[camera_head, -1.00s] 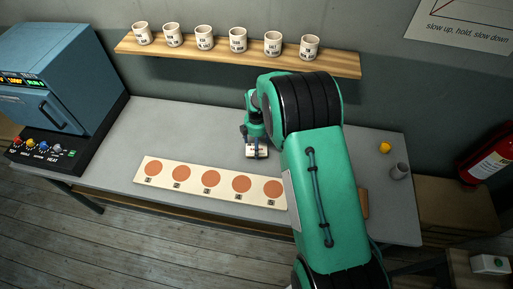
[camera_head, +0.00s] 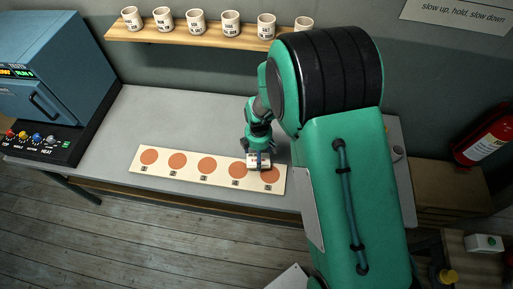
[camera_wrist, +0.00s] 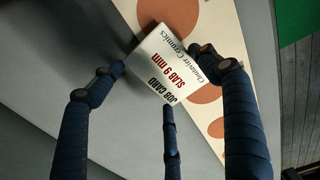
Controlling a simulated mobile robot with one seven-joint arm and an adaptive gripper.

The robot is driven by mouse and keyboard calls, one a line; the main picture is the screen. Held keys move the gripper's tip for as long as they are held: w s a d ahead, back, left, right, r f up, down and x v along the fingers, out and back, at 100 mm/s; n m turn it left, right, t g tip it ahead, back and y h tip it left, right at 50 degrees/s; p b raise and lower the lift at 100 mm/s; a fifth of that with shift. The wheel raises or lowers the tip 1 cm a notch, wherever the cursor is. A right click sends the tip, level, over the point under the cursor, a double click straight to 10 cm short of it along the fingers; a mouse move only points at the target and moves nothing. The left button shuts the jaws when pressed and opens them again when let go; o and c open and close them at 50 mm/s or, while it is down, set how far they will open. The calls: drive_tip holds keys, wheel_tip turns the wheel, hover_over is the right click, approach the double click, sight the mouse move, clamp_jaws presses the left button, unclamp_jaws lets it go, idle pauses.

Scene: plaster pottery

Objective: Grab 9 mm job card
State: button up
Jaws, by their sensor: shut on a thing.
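The job card is a white card (camera_wrist: 160,65) reading "JOB CARD SLAB 9 mm" and "Chauvier Ceramics" in the wrist view. My gripper (camera_wrist: 165,85) has its dark blue fingers around the card, shut on it. In the head view the card (camera_head: 259,160) shows at the tip of my gripper (camera_head: 258,155), over the right part of the cream board. I cannot tell how high above the board it is. My arm hides part of the bench on the right.
The cream board (camera_head: 163,176) with a row of orange discs lies on the grey bench (camera_head: 160,115). A blue kiln-like machine (camera_head: 60,65) with a control panel stands at the left. Several white cups (camera_head: 194,20) stand on a wooden shelf (camera_head: 150,33) on the wall. A fire extinguisher (camera_head: 480,145) hangs at the right.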

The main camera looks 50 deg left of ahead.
drive_tip(key=shift+s+d+r, duration=0.1)
drive_tip(key=shift+s+d, duration=0.25)
drive_tip(key=shift+d, duration=0.45)
